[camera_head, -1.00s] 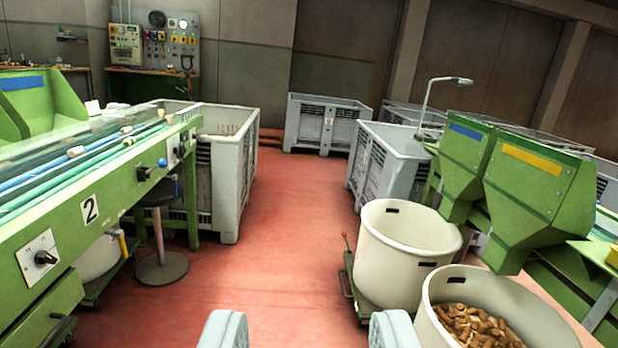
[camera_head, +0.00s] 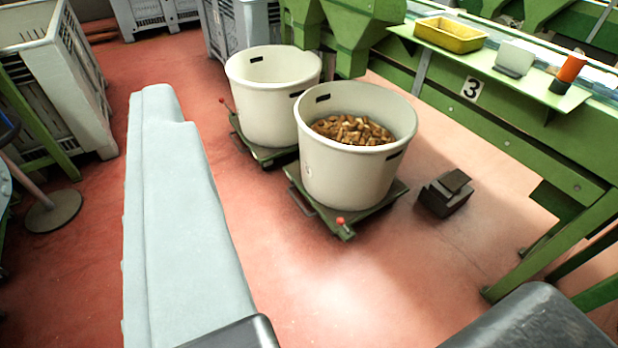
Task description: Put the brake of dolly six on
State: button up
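Two low green dollies stand side by side, each bearing a white tub. The near dolly (camera_head: 375,208) has a red-knobbed lever (camera_head: 341,221) low at its front corner. Its tub (camera_head: 345,180) holds corks. I can read no number on either dolly. A long light grey part of mine (camera_head: 175,200) reaches up the left of the view, apart from both dollies. I cannot tell my finger opening.
A dark block with a pedal-like top (camera_head: 445,193) lies on the floor right of the near dolly. The green number 3 bench (camera_head: 500,125) runs along the right, with a yellow tray (camera_head: 450,38) on its ledge. The red floor in front of the dollies is clear.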

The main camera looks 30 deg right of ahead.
aim_at(341, 221)
jog(key=z, duration=0.75)
